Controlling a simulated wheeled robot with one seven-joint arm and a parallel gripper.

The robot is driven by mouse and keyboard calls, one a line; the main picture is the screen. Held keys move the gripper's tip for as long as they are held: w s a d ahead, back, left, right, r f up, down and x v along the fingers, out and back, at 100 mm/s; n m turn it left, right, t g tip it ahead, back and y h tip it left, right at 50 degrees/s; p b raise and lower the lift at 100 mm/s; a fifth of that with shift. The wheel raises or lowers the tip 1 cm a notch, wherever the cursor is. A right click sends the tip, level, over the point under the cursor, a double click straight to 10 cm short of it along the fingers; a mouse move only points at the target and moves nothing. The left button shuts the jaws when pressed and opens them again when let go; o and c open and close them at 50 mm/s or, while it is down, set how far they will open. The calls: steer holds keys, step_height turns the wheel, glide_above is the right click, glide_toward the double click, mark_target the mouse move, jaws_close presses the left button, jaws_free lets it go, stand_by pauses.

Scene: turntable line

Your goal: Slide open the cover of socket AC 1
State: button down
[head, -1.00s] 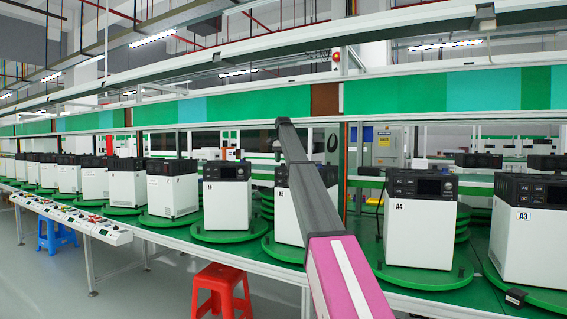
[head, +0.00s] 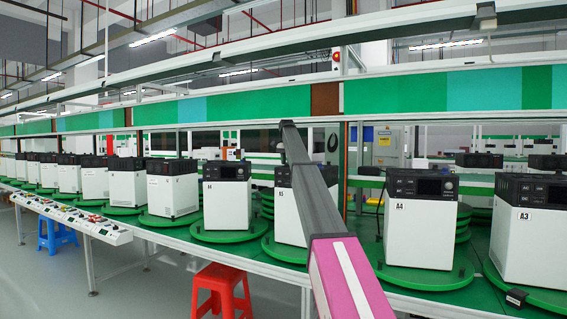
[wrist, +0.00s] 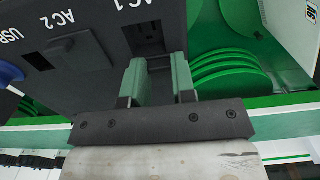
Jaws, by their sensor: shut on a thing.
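In the wrist view the dark panel (wrist: 95,85) fills the upper left, with the labels AC 1, AC 2 and USB turned nearly upside down. Socket AC 1 (wrist: 147,36) shows as a recess with its inside visible. My gripper (wrist: 159,64), with green fingers, is at the lower edge of this recess, one finger on each side. It is shut on the cover of AC 1 (wrist: 158,67), which is mostly hidden between the fingers. The AC 2 cover (wrist: 75,53) lies across its socket. In the head view my gripper is hidden.
In the head view white units with dark tops, such as A4 (head: 423,232), stand on green turntables (head: 425,278) along the line. A red stool (head: 222,290) stands in front. In the wrist view a blue knob-like part (wrist: 8,73) is at the left edge, and stacked green discs (wrist: 228,78) are at right.

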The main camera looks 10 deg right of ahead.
steer(key=shift+w+d, duration=0.5)
steer(key=shift+w, duration=0.35)
steer(key=c, duration=0.9)
jaws_free()
steer(key=shift+r, duration=0.15)
